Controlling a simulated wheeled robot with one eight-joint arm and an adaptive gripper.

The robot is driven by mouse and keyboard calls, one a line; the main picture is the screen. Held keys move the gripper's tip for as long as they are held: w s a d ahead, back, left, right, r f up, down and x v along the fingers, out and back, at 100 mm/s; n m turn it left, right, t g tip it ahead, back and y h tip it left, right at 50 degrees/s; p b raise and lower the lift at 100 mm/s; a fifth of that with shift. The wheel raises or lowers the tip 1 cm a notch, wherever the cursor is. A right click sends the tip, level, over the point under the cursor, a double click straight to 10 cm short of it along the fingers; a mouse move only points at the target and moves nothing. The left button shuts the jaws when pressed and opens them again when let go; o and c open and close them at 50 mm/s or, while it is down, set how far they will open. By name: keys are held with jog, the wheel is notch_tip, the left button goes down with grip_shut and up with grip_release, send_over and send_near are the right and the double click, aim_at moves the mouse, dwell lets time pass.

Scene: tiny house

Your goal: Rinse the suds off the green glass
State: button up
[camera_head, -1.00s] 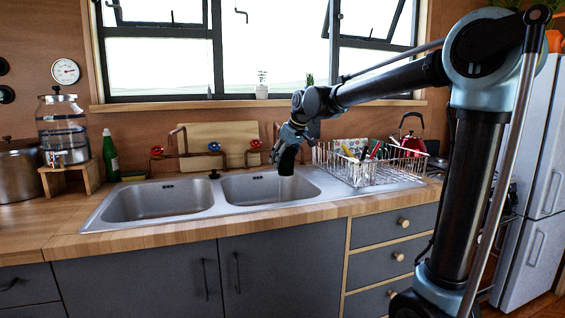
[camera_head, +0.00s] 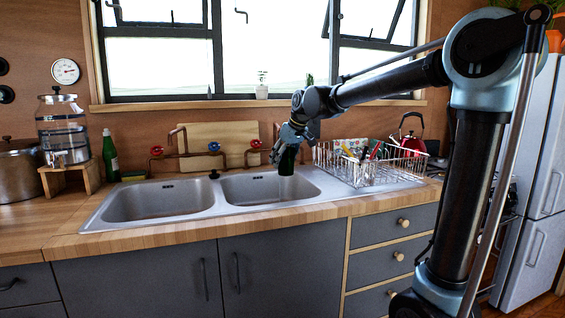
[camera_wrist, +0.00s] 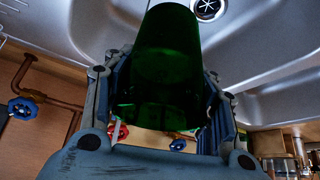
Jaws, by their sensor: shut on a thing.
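My gripper (camera_head: 289,137) is over the right basin (camera_head: 245,188) of the double sink. It is shut on the green glass (camera_head: 287,161), which hangs below it, close above the basin. In the wrist view the green glass (camera_wrist: 166,65) sits between both fingers (camera_wrist: 165,112). It looks dark, translucent and smooth, and I make out no clear suds on it. The sink drain (camera_wrist: 208,8) shows beyond the glass. Red and blue tap handles are at the wall: a red one (camera_head: 255,144) is nearest the glass, a blue one (camera_head: 214,147) further left. I see no water running.
The wire dish rack (camera_head: 368,165) with dishes stands right of the sink, close to my gripper. A red kettle (camera_head: 409,143) is behind it. A green bottle (camera_head: 110,155) and a drink dispenser (camera_head: 62,130) stand left. The left basin (camera_head: 158,201) is empty.

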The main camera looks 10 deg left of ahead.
jog(key=s+d+r, duration=0.1)
jog(key=s+r, duration=0.3)
jog(key=shift+s, duration=0.4)
dwell(0.7)
